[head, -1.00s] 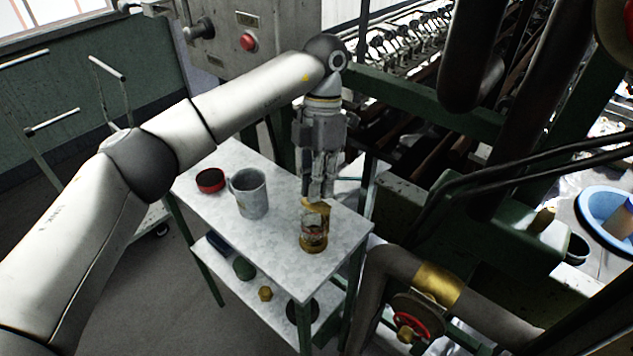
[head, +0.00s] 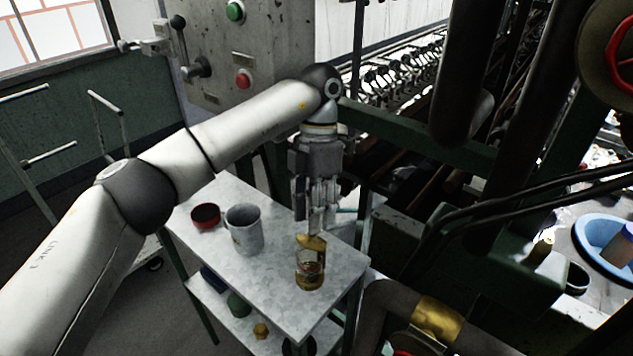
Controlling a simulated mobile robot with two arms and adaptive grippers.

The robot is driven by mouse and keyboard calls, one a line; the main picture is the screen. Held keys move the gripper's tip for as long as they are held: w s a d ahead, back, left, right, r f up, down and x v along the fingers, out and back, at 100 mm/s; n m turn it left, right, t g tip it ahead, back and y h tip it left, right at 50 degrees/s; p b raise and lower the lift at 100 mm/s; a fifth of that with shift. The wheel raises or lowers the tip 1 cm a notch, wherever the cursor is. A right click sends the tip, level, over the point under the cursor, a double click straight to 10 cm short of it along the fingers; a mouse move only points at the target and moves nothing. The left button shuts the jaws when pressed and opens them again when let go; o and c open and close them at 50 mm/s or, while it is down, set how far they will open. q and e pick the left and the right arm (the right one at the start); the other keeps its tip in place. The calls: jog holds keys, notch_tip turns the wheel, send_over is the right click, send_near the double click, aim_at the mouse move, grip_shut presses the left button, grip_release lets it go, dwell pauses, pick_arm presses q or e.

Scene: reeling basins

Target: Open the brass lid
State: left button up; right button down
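A small glass jar (head: 310,272) with a brass base and rim stands near the front right of a pale-topped table. Its brass lid (head: 311,243) shows above the jar's mouth and looks raised and tilted at the back. My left gripper (head: 315,226) points straight down just above and behind the lid. Its fingers look close together, and their tips overlap the lid's upper edge in this view. I cannot tell whether they touch it or whether the gripper is open. My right gripper is not in view.
A grey mug (head: 244,229) and a red-rimmed dark round dish (head: 205,216) stand left of the jar on the table (head: 272,267). Small items lie on the lower shelf. Machinery and pipes crowd the right side. A blue basin (head: 605,238) is at far right.

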pick_arm(q)
jog(key=v, duration=1)
jog(key=shift+d, duration=0.1)
